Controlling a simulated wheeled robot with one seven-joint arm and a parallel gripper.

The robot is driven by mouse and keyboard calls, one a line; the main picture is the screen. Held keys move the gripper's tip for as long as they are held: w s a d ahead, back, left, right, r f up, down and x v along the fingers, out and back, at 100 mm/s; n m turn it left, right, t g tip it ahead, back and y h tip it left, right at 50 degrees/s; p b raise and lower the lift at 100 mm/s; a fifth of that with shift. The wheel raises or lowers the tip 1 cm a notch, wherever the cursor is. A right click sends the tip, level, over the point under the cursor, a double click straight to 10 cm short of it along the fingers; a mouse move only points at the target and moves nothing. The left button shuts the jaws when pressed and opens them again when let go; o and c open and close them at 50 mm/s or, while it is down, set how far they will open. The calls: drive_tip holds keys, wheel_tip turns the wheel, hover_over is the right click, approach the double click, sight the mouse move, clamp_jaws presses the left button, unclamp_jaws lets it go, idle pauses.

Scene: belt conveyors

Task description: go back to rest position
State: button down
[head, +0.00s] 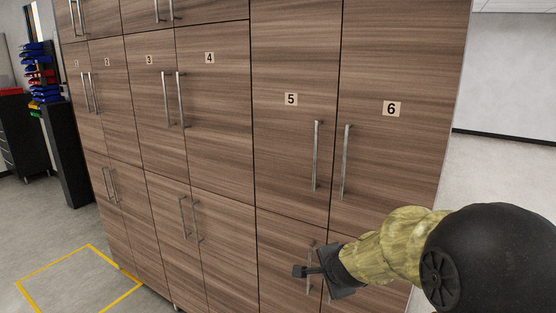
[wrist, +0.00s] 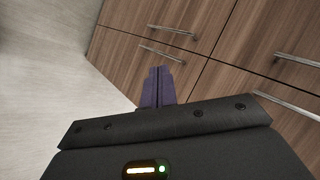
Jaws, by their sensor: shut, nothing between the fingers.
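My gripper (head: 300,271) is at the lower right in the head view, in front of the lower cabinet doors below number 5. Its fingers are together and hold nothing. In the wrist view the closed fingers (wrist: 158,87) point toward the wooden cabinet (wrist: 205,65). The cabinet (head: 215,100) fills most of the head view, with doors numbered up to 6 shut. A metal handle (head: 310,268) of a lower door shows just behind my gripper; I cannot tell whether they touch.
A yellow floor marking (head: 85,248) lies at the lower left. A dark cabinet (head: 68,155) with blue and red bins (head: 40,72) stands at the far left. Open floor (head: 500,165) lies to the right of the cabinet. Pale floor (wrist: 50,90) shows in the wrist view.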

drive_tip(key=s+d+f+n+g, duration=0.1)
drive_tip(key=s+f+n+g, duration=0.2)
drive_tip(key=s+n, duration=0.4)
drive_tip(key=s+d+f+n+g, duration=0.2)
drive_tip(key=s+n, duration=0.5)
drive_tip(key=s, duration=0.6)
wheel_tip(320, 180, down, 2)
drive_tip(key=shift+f+n+g+h, duration=0.15)
drive_tip(key=shift+n+g+h, duration=0.15)
drive_tip(key=shift+g+h, duration=0.15)
drive_tip(key=shift+s+d, duration=0.1)
drive_tip(key=shift+s, duration=0.05)
